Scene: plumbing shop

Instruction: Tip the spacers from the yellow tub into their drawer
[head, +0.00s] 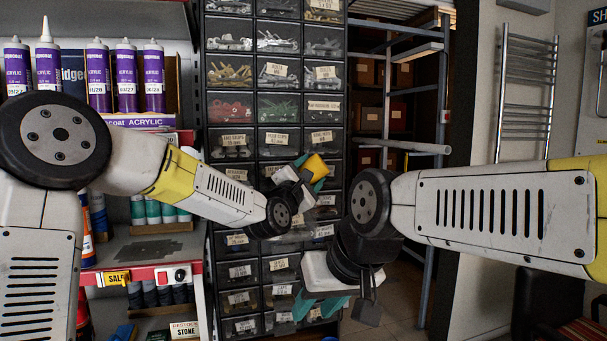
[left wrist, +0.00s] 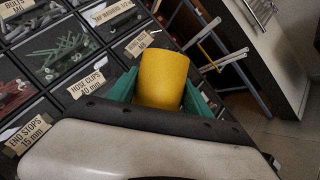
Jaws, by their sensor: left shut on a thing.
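The yellow tub (head: 317,166) is held up in front of the drawer cabinet (head: 203,200). It looks tilted in the head view, and its contents cannot be seen. My left gripper (head: 308,178) is shut on the tub, with a teal finger on each side. The tub (left wrist: 163,80) also shows between the teal fingers in the left wrist view. My right gripper (head: 320,306) hangs low in front of the lower drawers, its teal fingers apart and nothing seen between them. I cannot tell which drawer is for the spacers; my left gripper and arm hide part of the middle drawers.
Purple acrylic tubes (head: 126,80) stand on the shelf at the left. A metal rack (head: 390,90) stands right of the cabinet. A towel radiator (head: 527,85) hangs on the right wall. The floor (head: 395,325) between cabinet and wall looks mostly clear.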

